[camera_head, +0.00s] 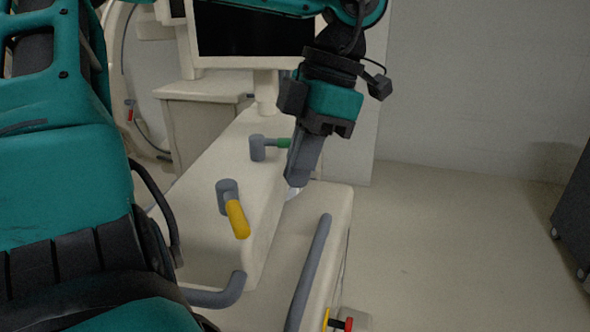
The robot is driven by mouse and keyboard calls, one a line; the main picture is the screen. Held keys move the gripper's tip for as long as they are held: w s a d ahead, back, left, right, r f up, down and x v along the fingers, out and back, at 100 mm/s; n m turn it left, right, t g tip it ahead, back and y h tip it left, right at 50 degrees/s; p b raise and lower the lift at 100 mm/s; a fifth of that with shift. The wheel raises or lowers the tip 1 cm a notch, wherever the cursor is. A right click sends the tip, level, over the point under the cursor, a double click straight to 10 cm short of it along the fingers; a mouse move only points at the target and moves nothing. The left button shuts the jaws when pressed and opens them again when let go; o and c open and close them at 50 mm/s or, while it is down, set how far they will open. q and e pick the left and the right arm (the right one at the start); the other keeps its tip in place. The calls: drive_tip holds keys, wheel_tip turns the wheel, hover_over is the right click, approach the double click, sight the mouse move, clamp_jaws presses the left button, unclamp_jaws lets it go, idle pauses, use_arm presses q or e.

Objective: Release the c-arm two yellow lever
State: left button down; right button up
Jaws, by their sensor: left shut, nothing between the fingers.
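The yellow lever (237,219) sticks out from a grey round pivot (227,196) on the side of the cream C-arm cart (200,246) and points down and slightly right. A green lever (283,143) on a second grey pivot (257,147) sits farther back and points right. My left gripper (297,181) hangs down from the top, shut and empty. It is right of and above the yellow lever, clearly apart from it. In the picture its fingers are right beside the green lever's tip; I cannot tell if they touch. My right gripper is not in view.
A dark monitor (250,32) stands at the back of the cart. Grey handrails (308,272) run along the near part. Red and yellow knobs (338,322) show at the bottom. A dark cabinet (573,225) stands at the right edge. The floor between is clear.

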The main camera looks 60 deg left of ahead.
use_arm(q)
drive_tip(key=s+v, duration=0.1)
drive_tip(key=v, duration=0.5)
drive_tip(key=shift+w+a+r+p, duration=0.2)
drive_tip(key=shift+r+p, duration=0.1)
drive_tip(key=shift+r, duration=0.2)
